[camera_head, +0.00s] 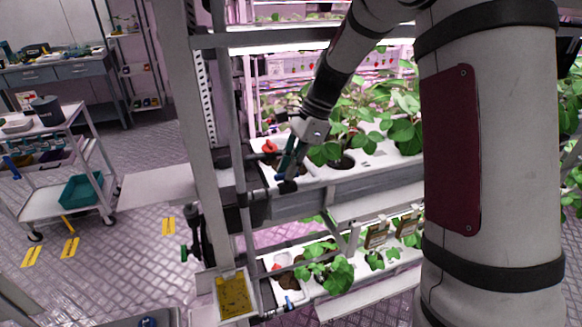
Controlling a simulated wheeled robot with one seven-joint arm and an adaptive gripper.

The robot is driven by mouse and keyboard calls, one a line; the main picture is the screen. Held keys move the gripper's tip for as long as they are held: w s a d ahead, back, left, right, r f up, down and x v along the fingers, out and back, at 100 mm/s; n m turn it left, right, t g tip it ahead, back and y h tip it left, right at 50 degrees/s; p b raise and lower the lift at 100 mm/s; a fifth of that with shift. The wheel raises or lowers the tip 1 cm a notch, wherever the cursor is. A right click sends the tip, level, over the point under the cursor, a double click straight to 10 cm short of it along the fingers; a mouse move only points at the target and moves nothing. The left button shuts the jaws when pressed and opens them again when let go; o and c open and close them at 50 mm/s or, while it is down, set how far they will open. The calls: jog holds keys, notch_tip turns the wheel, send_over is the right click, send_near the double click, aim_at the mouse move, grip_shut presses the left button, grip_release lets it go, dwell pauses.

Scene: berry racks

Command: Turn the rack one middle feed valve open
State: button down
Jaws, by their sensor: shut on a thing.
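The rack (240,205) stands in the middle of the head view, with planted tiers behind its front post. My gripper (285,180) points down at the left end of the middle tier, beside the upright pipe. It is shut on what looks like the blue handle (279,174) of the middle feed valve. The fingers hide most of the valve, so I cannot tell the handle's angle. A red knob (269,147) is just up and left of my gripper. A lower blue valve handle (288,303) shows on the bottom tier.
Leafy plants (345,140) are close right of my gripper. A green-handled valve (185,252) hangs on the rack's left side, above a yellow-filled tray (234,294). A white cart (62,200) with a teal bin (82,189) stands left, with open floor between.

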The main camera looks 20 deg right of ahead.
jog(key=shift+a+r, duration=0.1)
dwell(0.3)
jog(key=c, duration=1.6)
grip_release()
jog(key=shift+c, duration=0.2)
